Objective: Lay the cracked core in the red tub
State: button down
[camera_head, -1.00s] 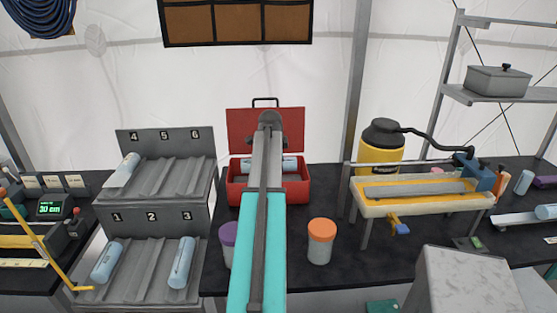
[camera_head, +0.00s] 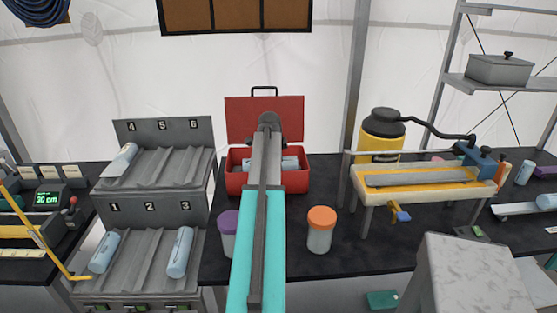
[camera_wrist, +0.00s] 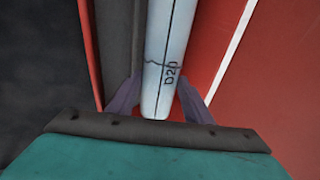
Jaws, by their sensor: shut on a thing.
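The red tub (camera_head: 296,183) stands open on the dark bench in the head view, its lid tipped up behind it. A pale blue core lies across the tub's opening; its ends show on both sides of my arm (camera_head: 290,163). In the wrist view the core (camera_wrist: 172,45) bears the mark D20 and a thin dark crack line. My gripper (camera_wrist: 158,102) is shut on this core, one finger on each side. The tub's red wall (camera_wrist: 90,50) runs along the left. My arm hides the gripper in the head view. I cannot tell whether the core touches the tub's floor.
A grey rack (camera_head: 150,215) with numbered slots holds several blue cores at left. A purple-lidded jar (camera_head: 228,238) and an orange-lidded jar (camera_head: 320,230) stand before the tub. A yellow-trimmed trough (camera_head: 425,180) and a yellow container (camera_head: 380,135) are at right. A marble-topped block (camera_head: 470,275) is nearer.

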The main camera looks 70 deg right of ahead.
jog(key=shift+f+b, duration=0.3)
jog(key=shift+f, duration=0.4)
dwell(0.5)
jog(key=c, duration=0.8)
grip_release()
jog(key=shift+f, duration=0.1)
jog(key=shift+a, duration=0.1)
jog(key=shift+b+v, duration=1.2)
jog(key=shift+v, duration=5.65)
